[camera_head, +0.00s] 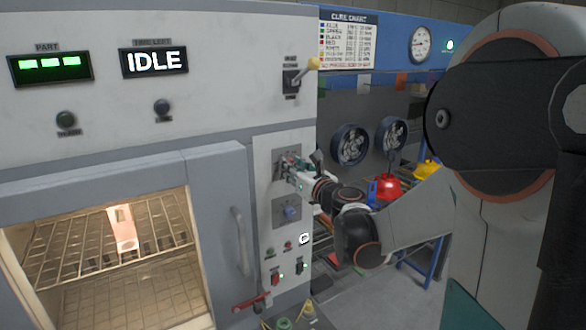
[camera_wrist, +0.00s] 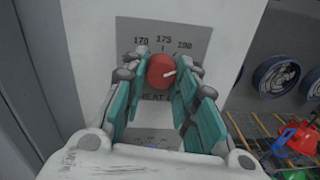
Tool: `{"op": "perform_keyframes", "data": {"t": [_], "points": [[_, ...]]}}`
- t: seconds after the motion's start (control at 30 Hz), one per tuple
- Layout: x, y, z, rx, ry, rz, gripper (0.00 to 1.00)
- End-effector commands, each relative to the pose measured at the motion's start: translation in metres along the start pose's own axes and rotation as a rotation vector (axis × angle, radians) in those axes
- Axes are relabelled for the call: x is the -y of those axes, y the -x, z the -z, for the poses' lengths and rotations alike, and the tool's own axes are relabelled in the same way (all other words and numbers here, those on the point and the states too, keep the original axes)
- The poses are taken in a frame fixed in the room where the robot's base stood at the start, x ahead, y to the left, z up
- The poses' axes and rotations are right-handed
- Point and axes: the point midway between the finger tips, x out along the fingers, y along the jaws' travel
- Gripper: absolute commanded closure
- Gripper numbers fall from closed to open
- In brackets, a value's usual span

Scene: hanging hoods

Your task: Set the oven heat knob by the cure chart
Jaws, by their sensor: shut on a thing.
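The red heat knob (camera_wrist: 158,72) sits on a grey plate (camera_wrist: 133,26) with printed marks 170, 175 and a blurred third number like 190. Its white pointer mark points right and slightly up. A partly covered HEAT label is below it. My gripper (camera_wrist: 162,76) is shut on the knob, with teal fingers at its left and right sides. In the head view my gripper (camera_head: 292,168) is at the oven's upper control plate and hides most of the knob. The cure chart (camera_head: 348,42) hangs on the blue wall; its coloured rows are too small to read surely.
The part display (camera_head: 49,67) shows three green bars; the time display (camera_head: 153,61) reads IDLE. A lower blue knob (camera_head: 291,211), buttons and a red lever (camera_head: 251,302) sit below my gripper. The oven door (camera_head: 218,230) is left. A red container (camera_head: 387,188) stands right.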

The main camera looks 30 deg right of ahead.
Motion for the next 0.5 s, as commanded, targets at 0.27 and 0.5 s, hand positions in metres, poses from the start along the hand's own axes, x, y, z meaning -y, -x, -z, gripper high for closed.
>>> {"op": "perform_keyframes", "data": {"t": [0.27,0.5], "points": [[-0.0009,0.0009,0.0009,-0.011,-0.183,0.000,0.97],[-0.0010,0.0009,0.0008,-0.015,-0.273,0.000,0.97]]}}
